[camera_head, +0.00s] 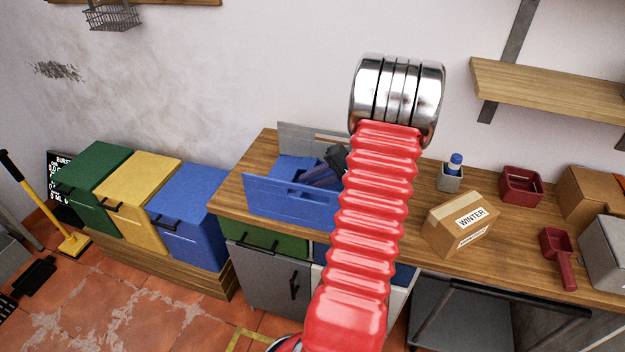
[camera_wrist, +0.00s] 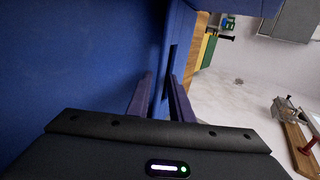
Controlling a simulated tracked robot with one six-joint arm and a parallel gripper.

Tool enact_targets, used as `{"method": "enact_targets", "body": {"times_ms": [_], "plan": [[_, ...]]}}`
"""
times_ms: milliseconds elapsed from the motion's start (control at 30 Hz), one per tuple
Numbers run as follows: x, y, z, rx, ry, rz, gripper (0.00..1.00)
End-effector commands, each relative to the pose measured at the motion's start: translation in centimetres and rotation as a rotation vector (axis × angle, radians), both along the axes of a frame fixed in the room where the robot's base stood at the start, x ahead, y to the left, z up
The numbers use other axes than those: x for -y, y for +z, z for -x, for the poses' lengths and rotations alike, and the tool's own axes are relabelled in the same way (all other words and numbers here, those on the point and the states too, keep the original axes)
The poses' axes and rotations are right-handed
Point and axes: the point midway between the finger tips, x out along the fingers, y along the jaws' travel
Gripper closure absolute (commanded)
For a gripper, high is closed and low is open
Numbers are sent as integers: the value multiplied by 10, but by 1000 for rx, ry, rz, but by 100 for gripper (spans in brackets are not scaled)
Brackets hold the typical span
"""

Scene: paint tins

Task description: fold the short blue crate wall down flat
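The blue crate (camera_head: 272,200) stands on the wooden counter, with an upright blue wall at the front and a grey panel (camera_head: 300,137) upright behind. My gripper (camera_head: 322,176) reaches into the crate, dark and partly hidden by my red arm. The crate's right end is behind that arm. In the wrist view, my gripper's two fingers (camera_wrist: 160,78) stand apart, with a narrow gap between their tips. Blue crate surface (camera_wrist: 75,65) fills the left, and a blue wall edge with a dark slot lies by the tips. Whether the fingers touch it, I cannot tell.
A cardboard box labelled WINTER (camera_head: 462,224), a grey cup with a blue-capped bottle (camera_head: 452,172), a red bin (camera_head: 521,186) and a red scoop (camera_head: 557,255) are on the counter to the right. Green (camera_head: 95,172), yellow (camera_head: 140,183) and blue (camera_head: 190,207) bins stand left.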

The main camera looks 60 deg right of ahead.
Motion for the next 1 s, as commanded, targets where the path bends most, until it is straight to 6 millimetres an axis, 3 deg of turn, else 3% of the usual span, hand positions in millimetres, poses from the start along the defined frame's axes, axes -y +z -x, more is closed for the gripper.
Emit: {"method": "enact_targets", "body": {"times_ms": [467, 1000], "plan": [[2, 8, 0, 2, -1, 4, 75], [2, 87, 1, 2, -3, 4, 75]]}}
